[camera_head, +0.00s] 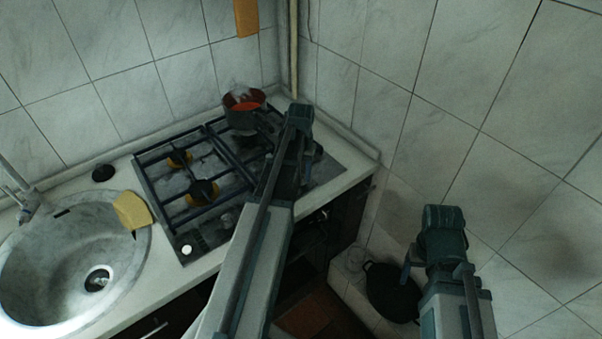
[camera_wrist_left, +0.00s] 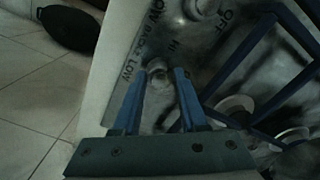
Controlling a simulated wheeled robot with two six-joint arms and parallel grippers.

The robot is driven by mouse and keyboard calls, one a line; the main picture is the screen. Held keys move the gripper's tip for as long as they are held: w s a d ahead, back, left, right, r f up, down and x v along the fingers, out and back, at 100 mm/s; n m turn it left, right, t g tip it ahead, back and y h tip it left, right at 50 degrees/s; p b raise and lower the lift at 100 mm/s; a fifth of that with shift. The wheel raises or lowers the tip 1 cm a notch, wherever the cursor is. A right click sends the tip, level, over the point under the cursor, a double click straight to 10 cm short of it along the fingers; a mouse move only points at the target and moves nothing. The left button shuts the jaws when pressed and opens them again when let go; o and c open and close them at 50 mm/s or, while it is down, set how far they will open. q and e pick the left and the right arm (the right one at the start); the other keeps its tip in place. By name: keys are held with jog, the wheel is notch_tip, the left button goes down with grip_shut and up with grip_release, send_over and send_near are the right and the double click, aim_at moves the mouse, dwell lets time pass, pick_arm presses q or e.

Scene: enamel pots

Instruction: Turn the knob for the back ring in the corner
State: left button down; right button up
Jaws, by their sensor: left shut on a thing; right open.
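The gas hob (camera_head: 190,222) stands on the corner counter. A dark pot with orange-red inside (camera_head: 243,112) sits at its back, near the corner. My left arm reaches over the hob's right part and hides much of it in the head view. In the left wrist view my left gripper (camera_wrist_left: 160,82) has its blue fingers on either side of a small grey knob (camera_wrist_left: 157,74) and is shut on it. Printed words beside the knob include BACK, LOW and HI. My right gripper (camera_head: 409,264) is open, low at the right, away from the hob; its fingers show poorly.
Another knob (camera_wrist_left: 203,7) is near the OFF print. A round sink (camera_head: 45,265) with a yellow cloth (camera_head: 132,211) on its rim lies left of the hob. Tiled walls close the corner.

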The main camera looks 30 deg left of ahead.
pick_arm(q)
jog(key=n, duration=0.4)
jog(key=shift+n, duration=0.3)
jog(key=n, duration=0.5)
jog(key=shift+n, duration=0.3)
jog(key=n, duration=0.5)
jog(key=shift+n, duration=2.4)
jog(key=shift+c, duration=2.2)
grip_release()
jog(key=shift+r, duration=0.15)
